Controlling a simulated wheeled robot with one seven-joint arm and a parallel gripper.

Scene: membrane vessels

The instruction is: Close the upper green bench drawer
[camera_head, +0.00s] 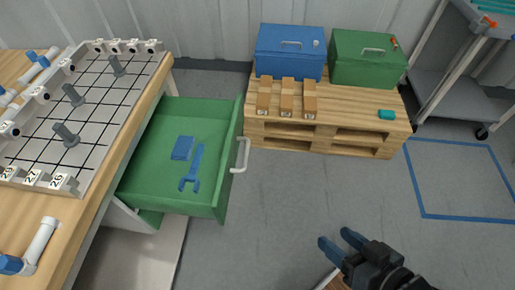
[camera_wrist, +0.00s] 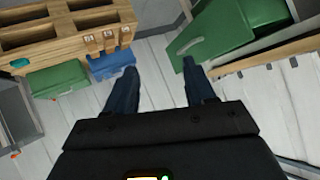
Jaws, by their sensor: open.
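The upper green bench drawer (camera_head: 168,192) is pulled out from the wooden bench at the left in the head view. A blue wrench (camera_head: 193,168) and a small blue block (camera_head: 182,148) lie in it. Its white handle (camera_head: 241,155) is on the front panel, facing right. My gripper (camera_head: 338,242) is open and empty, to the right of and nearer than the drawer front, apart from it. In the wrist view my gripper's fingers (camera_wrist: 160,92) are spread, and the green drawer front (camera_wrist: 214,30) with its handle (camera_wrist: 190,45) appears beyond the right finger.
The bench top (camera_head: 75,235) carries a white grid board with pegs. A wooden pallet (camera_head: 345,115) at the back holds a blue box (camera_head: 290,55), a green box (camera_head: 365,62) and brown blocks. A grey cart (camera_head: 455,85) stands at the right. The floor between drawer and gripper is clear.

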